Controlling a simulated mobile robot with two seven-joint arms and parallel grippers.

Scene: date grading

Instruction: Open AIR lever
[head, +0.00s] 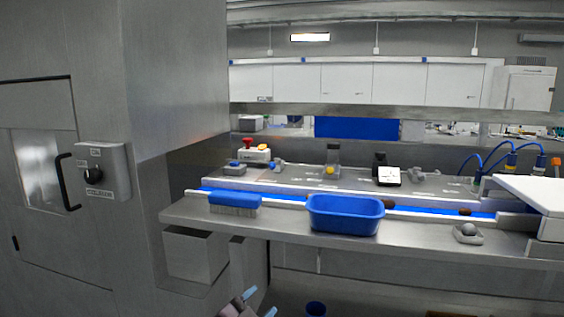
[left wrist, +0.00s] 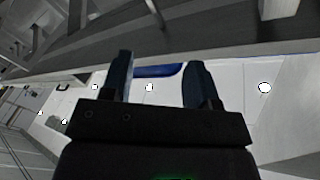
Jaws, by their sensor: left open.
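I cannot pick out the AIR lever for certain; labels on the bench are too small to read. Blue air hoses (head: 488,158) loop at the right end of the bench, by small fittings. A small blue-topped fixture (head: 235,168) stands at the left end of the back panel. My left gripper (head: 260,303) shows at the bottom of the head view, low in front of the bench and well apart from these things. In the left wrist view my left gripper (left wrist: 158,82) is open, with nothing between its fingers. My right gripper is not in view.
A blue tub (head: 345,213) and a blue brush (head: 234,203) stand along the blue belt (head: 425,209), which carries dark dates. A steel cabinet (head: 180,75) with a knob box (head: 103,171) blocks the left. A red button (head: 248,143) sits behind the belt.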

